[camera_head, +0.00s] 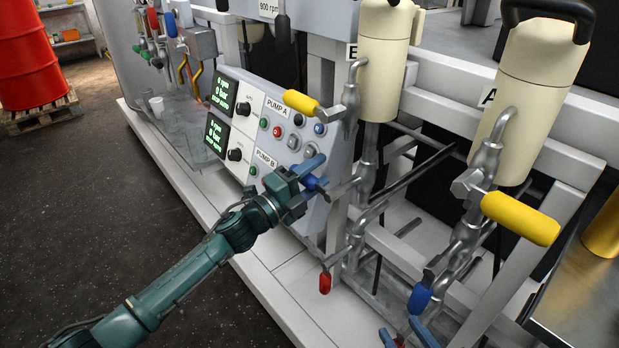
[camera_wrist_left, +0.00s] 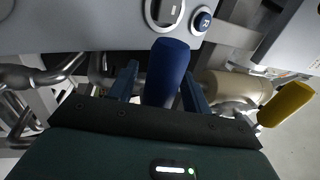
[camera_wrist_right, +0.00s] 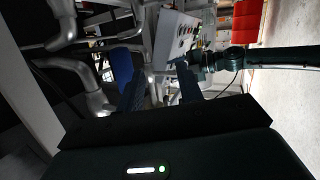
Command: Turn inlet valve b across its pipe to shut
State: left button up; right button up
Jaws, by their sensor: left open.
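Vessel B (camera_head: 384,60) is cream, with steel piping below it. A metal lever (camera_head: 343,189) sticks out to the left from that pipe, at a clear angle to it. Its dark blue grip, which I take as inlet valve b (camera_wrist_left: 167,68), sits between the fingers of my left gripper (camera_head: 312,180). The fingers are apart, with gaps beside the grip in the left wrist view; the fingers partly hide the grip in the head view. My right gripper (camera_head: 405,335) is open and empty at the bottom edge, below another blue valve handle (camera_head: 419,298) on the pipe under vessel A (camera_head: 535,75).
A red handle (camera_head: 325,282) hangs low on vessel B's pipe. Yellow handles (camera_head: 300,102) and (camera_head: 520,218) jut out near the vessels. The pump panel (camera_head: 275,125) stands close beside my left gripper. A red drum (camera_head: 38,55) stands on a pallet far left; the floor between is clear.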

pick_arm(q)
jog(key=p+v, duration=0.1)
jog(key=v, duration=1.2)
pick_arm(e)
jog(key=shift+s+g, duration=0.3)
jog(key=shift+g, duration=0.2)
pick_arm(q)
jog(key=shift+f, duration=0.1)
pick_arm(e)
jog(key=shift+d, duration=0.1)
